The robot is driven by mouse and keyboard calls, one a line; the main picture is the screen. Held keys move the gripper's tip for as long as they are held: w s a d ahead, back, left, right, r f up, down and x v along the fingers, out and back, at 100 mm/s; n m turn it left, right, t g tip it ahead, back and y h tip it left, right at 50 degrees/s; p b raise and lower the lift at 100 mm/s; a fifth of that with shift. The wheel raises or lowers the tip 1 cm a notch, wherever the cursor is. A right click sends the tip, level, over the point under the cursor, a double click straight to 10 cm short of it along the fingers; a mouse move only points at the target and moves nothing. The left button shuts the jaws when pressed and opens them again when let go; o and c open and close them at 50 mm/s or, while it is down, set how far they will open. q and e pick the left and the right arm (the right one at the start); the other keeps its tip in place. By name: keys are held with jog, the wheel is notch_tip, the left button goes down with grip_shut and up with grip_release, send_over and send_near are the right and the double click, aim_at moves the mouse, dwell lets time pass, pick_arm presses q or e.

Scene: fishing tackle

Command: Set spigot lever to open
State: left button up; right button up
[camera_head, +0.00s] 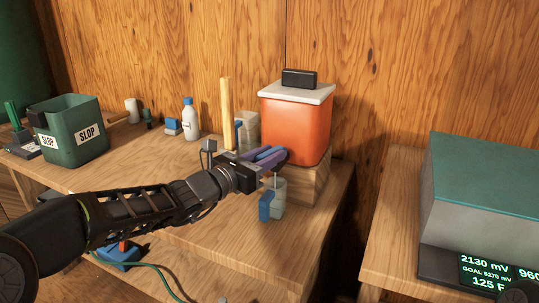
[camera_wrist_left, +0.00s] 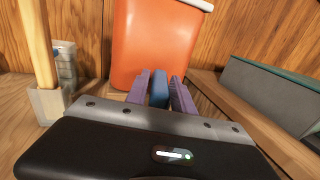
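The orange tank (camera_head: 296,128) with a white lid stands on a wooden block at the bench's right end. My left gripper (camera_head: 270,155) reaches in from the left to the tank's lower front. Its two purple fingers stand on either side of a slim blue part, which looks like the spigot lever (camera_wrist_left: 158,88). The wrist view shows the fingers (camera_wrist_left: 160,85) close to both sides of the blue part; whether they press on it I cannot tell. The spigot body is hidden behind the gripper. A small clear jar with a blue handle (camera_head: 266,207) stands below.
A wooden post (camera_head: 227,112) stands in a holder just left of the tank. A white bottle (camera_head: 191,118) and a green slop bin (camera_head: 70,130) are farther left. A gap separates this bench from the right one, which holds a grey-green box (camera_head: 490,190) and a display.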

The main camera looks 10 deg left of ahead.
pick_arm(q)
jog(key=v, duration=0.7)
jog(key=shift+s+p, duration=0.25)
jog(key=shift+p, duration=0.1)
jog(key=shift+a, duration=0.1)
